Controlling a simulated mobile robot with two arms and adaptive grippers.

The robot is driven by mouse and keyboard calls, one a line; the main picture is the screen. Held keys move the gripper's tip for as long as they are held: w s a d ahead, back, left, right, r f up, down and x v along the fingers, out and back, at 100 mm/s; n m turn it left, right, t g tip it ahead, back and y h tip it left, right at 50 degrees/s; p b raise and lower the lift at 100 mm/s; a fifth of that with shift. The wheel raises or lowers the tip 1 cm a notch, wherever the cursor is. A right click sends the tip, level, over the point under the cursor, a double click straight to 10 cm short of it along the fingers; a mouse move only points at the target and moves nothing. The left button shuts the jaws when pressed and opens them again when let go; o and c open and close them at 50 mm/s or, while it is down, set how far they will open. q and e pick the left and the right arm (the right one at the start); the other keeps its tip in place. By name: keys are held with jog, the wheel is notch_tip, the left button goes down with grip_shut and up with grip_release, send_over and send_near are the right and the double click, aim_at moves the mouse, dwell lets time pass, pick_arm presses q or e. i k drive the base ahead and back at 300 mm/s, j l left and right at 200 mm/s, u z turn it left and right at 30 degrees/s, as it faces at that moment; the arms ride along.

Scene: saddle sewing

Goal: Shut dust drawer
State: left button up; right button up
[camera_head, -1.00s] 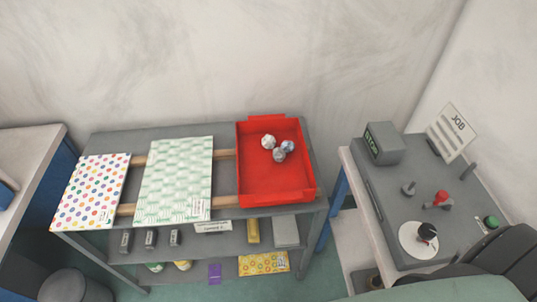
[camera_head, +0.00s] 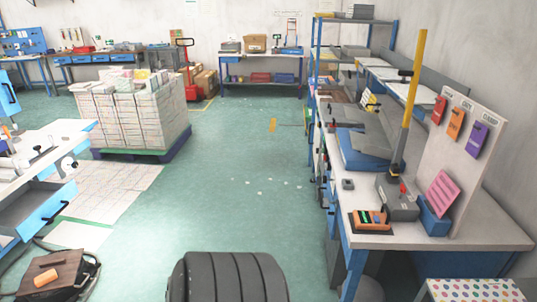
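A drawer (camera_head: 38,211) with a blue front and grey inside stands pulled out under the white bench at the left. I cannot tell whether this is the dust drawer. Its inside looks empty from here, and its left part is cut off by the picture edge. Another blue front shows just above it under the bench top. Neither of my grippers is in view, so nothing of mine is seen touching the drawer.
A brown-topped box (camera_head: 52,272) with an orange block and black cable lies on the floor below the drawer. A wrapped pallet stack (camera_head: 130,115) stands behind. A workbench (camera_head: 430,240) with a yellow-handled lever tool runs along the right. The green floor (camera_head: 225,190) between is open.

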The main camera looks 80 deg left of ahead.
aim_at(25, 210)
jog(key=u, duration=3.9)
jog(key=i+j+u, duration=0.1)
jog(key=i, duration=0.1)
